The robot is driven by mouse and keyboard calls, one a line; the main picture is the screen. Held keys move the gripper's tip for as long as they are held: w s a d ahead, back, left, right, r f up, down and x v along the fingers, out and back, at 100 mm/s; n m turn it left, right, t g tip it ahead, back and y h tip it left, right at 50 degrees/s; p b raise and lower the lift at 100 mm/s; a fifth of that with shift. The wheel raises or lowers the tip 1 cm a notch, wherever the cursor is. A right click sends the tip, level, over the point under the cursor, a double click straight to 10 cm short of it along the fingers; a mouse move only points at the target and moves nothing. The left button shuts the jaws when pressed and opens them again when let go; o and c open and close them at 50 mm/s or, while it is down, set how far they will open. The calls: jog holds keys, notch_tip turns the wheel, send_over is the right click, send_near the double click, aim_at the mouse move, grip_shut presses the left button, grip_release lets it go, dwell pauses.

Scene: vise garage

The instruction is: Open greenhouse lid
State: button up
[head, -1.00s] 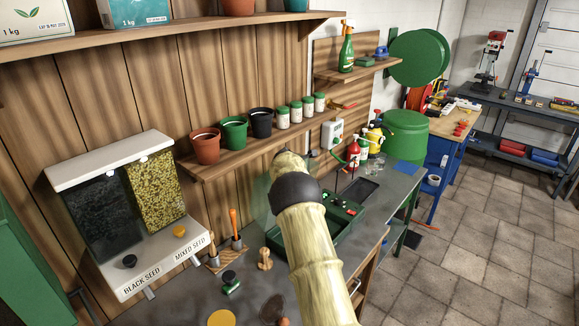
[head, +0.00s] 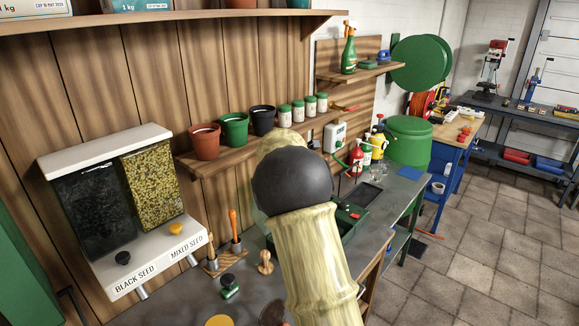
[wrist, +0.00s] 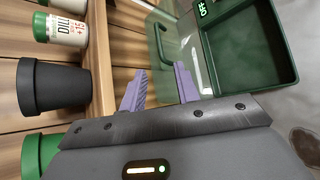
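The greenhouse is a green tray (head: 352,222) on the grey bench, partly hidden behind my arm in the head view. In the wrist view its dark green tray (wrist: 268,72) shows an uncovered interior. Its clear lid (wrist: 188,45), with a green handle (wrist: 159,42), appears raised at the tray's wall side. My gripper (wrist: 160,88) has two purple fingers spread apart, with nothing visible gripped between them. The fingers are near the lid and its handle; I cannot tell whether they touch it. In the head view, my arm hides the gripper and most of the lid.
A shelf with pots, including a black pot (head: 262,120), and jars (head: 297,110) runs along the wall close to the arm. A seed dispenser (head: 120,205) stands left. Small tools and a stamp (head: 229,287) lie on the bench. Bottles (head: 356,158) stand beyond the tray.

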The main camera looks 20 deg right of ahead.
jog(key=shift+v, duration=0.95)
jog(key=shift+s+f, duration=0.1)
jog(key=c, duration=0.5)
jog(key=s+a+f+m, duration=0.1)
jog(key=s+m, duration=0.1)
jog(key=s, duration=0.1)
jog(key=s+a+f+m+g+y, duration=0.1)
jog(key=s+f+m, duration=0.1)
jog(key=s, duration=0.1)
jog(key=s+a+f+m+g, duration=0.1)
jog(key=s+f+m, duration=0.1)
jog(key=s, duration=0.1)
jog(key=shift+s+f+y, duration=0.15)
jog(key=shift+s+y, duration=0.05)
jog(key=shift+y, duration=0.2)
grip_shut()
jog(key=s+a+f+m+g+y, duration=0.1)
jog(key=s+a+f+m, duration=0.2)
jog(key=s, duration=0.6)
jog(key=s+a+f+m+g+y, duration=0.1)
jog(key=s+a+f+m+g, duration=0.1)
jog(key=s+m, duration=0.4)
jog(key=s+a+f+m+g+y, duration=0.1)
jog(key=s+a+f+m, duration=0.3)
jog(key=s, duration=0.9)
jog(key=shift+s+a+f+m+g+y, duration=0.25)
jog(key=shift+a+f+m+g+y, duration=0.15)
jog(key=shift+a+m+g, duration=0.4)
